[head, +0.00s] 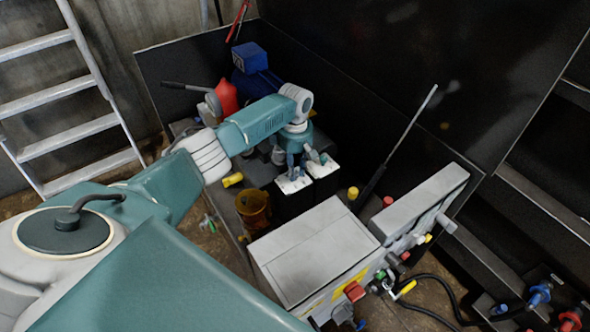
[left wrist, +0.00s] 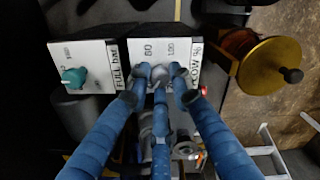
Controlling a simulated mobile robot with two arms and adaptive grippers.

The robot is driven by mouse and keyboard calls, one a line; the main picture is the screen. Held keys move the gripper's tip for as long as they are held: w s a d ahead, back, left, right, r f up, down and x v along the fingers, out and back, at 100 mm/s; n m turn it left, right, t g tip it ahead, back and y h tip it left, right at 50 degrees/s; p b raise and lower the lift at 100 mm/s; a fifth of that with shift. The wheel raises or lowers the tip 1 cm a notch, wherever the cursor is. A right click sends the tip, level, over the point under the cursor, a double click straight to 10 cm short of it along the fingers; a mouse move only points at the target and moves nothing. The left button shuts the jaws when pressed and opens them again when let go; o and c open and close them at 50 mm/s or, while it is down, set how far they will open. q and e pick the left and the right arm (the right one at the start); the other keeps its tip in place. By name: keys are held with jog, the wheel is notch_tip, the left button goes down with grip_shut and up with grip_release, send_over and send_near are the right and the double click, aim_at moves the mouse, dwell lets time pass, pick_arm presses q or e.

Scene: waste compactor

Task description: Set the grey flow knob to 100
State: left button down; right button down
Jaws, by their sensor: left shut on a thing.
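The flow box (left wrist: 185,52) has a white face marked "FLOW %", with the numbers 60 and 100 readable, in the left wrist view. Its grey flow knob (left wrist: 160,77) sits low on that face, mostly hidden between the blue fingers of my left gripper (left wrist: 161,84), which is shut on it. The knob's pointer is hidden, so its setting cannot be read. In the head view my left gripper (head: 297,168) reaches down to the white-topped flow box (head: 293,185). My right gripper is not in view.
Beside the flow box stands a similar "FULL bar" box (left wrist: 88,52) with a teal knob (left wrist: 73,77). A grey control box (head: 312,255) and a thin upright rod (head: 405,135) are nearby.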

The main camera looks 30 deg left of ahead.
pick_arm(q)
jog(key=shift+d+r+m+p, duration=0.1)
jog(key=shift+r+m+p, duration=0.05)
jog(key=shift+m+p, duration=0.95)
jog(key=shift+p, duration=0.2)
jog(key=shift+m+p, duration=0.4)
jog(key=shift+m, duration=0.4)
jog(key=m, duration=0.5)
jog(key=shift+m+p, duration=0.3)
jog(key=shift+p, duration=0.1)
jog(key=m, duration=1.1)
jog(key=shift+m, duration=0.4)
jog(key=m, duration=1)
jog(key=shift+b, duration=0.35)
jog(key=shift+m+b, duration=0.3)
jog(key=shift+m, duration=2.1)
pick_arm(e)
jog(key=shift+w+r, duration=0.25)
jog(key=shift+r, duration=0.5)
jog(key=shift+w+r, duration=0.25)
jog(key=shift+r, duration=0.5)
